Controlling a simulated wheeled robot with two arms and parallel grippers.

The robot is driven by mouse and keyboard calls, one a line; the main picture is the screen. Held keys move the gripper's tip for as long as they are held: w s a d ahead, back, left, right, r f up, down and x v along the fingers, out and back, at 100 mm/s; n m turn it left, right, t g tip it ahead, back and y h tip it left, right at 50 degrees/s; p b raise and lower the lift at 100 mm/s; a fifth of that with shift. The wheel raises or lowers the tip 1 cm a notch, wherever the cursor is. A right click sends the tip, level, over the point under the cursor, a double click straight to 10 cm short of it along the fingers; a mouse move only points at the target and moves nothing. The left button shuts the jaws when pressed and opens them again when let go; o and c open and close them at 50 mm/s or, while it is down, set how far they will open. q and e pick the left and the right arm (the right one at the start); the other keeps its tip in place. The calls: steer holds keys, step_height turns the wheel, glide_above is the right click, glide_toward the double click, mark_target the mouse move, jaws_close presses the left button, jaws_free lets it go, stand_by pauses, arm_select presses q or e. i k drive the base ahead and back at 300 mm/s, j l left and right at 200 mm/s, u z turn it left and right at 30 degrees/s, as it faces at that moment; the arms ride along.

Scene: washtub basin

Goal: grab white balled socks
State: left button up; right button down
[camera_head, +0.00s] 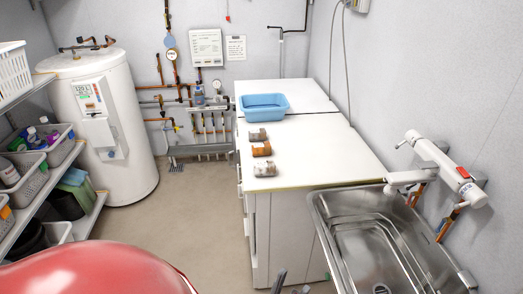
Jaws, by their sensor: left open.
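A pale, whitish balled pair of socks (265,169) lies on the white counter (318,158), nearest to me in a short row. An orange-brown balled pair (261,150) lies just behind it, and a grey-brown pair (257,134) lies behind that. My left gripper (291,285) shows only by its dark tips at the bottom edge, below and in front of the counter. It is open, apart from the socks, and the rest of it is cut off. My right gripper is not in view.
A blue tub (263,106) stands at the counter's back. A steel sink (372,235) with a wall tap (447,172) adjoins the counter at right. Shelves with baskets (32,177) and a white boiler (122,130) stand left. The floor between is clear.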

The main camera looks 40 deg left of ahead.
mark_target(268, 168)
steer(key=i+j, duration=0.1)
steer(key=j, duration=0.35)
steer(key=i+j+u, duration=0.1)
steer(key=j, duration=0.35)
steer(key=i+j+u, duration=0.1)
steer(key=j, duration=0.35)
steer(key=i+j, duration=0.1)
steer(key=j, duration=0.35)
steer(key=i+j+u, duration=0.1)
steer(key=j, duration=0.3)
